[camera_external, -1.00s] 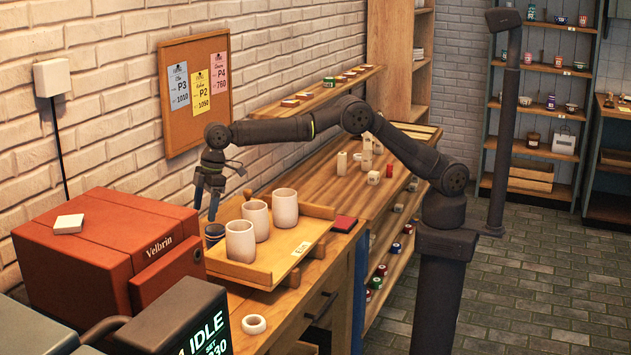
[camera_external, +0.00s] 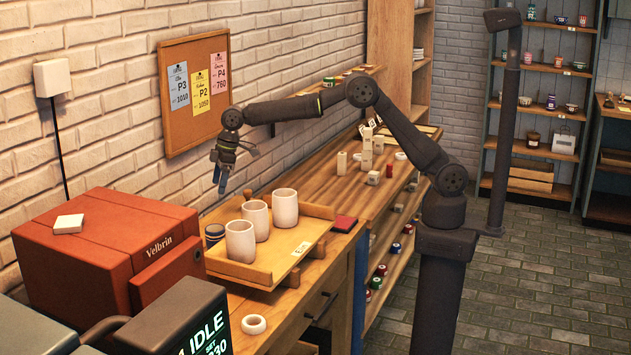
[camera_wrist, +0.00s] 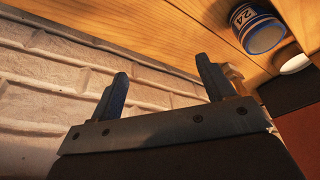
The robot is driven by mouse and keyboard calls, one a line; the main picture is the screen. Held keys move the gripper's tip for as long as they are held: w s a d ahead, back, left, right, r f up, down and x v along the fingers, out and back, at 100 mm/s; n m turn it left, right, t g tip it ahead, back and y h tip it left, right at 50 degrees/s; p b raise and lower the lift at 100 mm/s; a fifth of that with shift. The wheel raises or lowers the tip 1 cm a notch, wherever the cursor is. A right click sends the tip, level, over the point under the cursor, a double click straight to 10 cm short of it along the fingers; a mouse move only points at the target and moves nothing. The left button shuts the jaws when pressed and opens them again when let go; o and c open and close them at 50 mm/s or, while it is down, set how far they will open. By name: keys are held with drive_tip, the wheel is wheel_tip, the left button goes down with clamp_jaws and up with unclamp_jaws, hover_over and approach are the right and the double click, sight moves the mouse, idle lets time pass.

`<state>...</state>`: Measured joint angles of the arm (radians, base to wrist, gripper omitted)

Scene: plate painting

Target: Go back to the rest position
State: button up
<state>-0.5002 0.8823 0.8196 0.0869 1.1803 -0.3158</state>
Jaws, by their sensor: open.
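My gripper (camera_external: 219,178) hangs in the air above the back left of the wooden tray, close to the brick wall, with its fingers pointing down. In the wrist view its two dark fingers (camera_wrist: 162,88) stand wide apart with nothing between them. A small dark-banded jar (camera_external: 214,235) stands below it by the tray's left end. In the wrist view this jar (camera_wrist: 257,29) is white and blue and reads "24", at the upper right, apart from the fingers.
The tray (camera_external: 262,277) holds several pale cups (camera_external: 240,241). A red Velbrin box (camera_external: 110,245) stands to the left. A pinboard (camera_external: 195,90) hangs on the wall behind. A shelf with small pale pieces (camera_external: 365,155) lies to the right. The air above the tray is free.

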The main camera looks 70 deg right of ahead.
drive_tip(key=shift+m, duration=0.5)
drive_tip(key=shift+w+d, duration=0.25)
drive_tip(key=shift+d, duration=1)
drive_tip(key=shift+w+d, duration=0.25)
drive_tip(key=shift+d, duration=1)
